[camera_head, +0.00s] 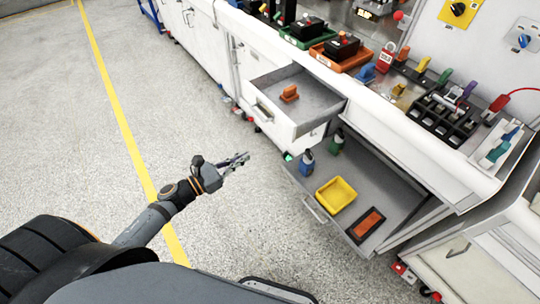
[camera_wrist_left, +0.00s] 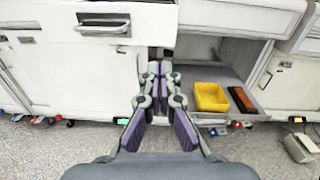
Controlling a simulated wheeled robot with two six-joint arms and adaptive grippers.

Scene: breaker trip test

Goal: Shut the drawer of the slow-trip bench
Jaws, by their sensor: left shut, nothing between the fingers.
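Two drawers of the white bench stand open in the head view. The upper drawer (camera_head: 322,86) is pulled out, with an orange object (camera_head: 290,93) inside; its handle front also shows at the upper left of the left wrist view (camera_wrist_left: 82,18). The lower, wider drawer (camera_head: 373,192) is out too and holds a yellow bin (camera_head: 336,195). I cannot tell which drawer belongs to the slow-trip bench. My left gripper (camera_head: 243,158) is shut and empty, in free air left of both drawers, touching neither. It also shows in the left wrist view (camera_wrist_left: 159,68). My right gripper is out of view.
The lower drawer also holds an orange-and-black tray (camera_head: 368,223), a blue bottle (camera_head: 307,163) and a green bottle (camera_head: 337,142). Breakers and tools crowd the benchtop (camera_head: 420,140). Small items lie along the bench foot. The grey floor (camera_head: 120,130) at left is clear.

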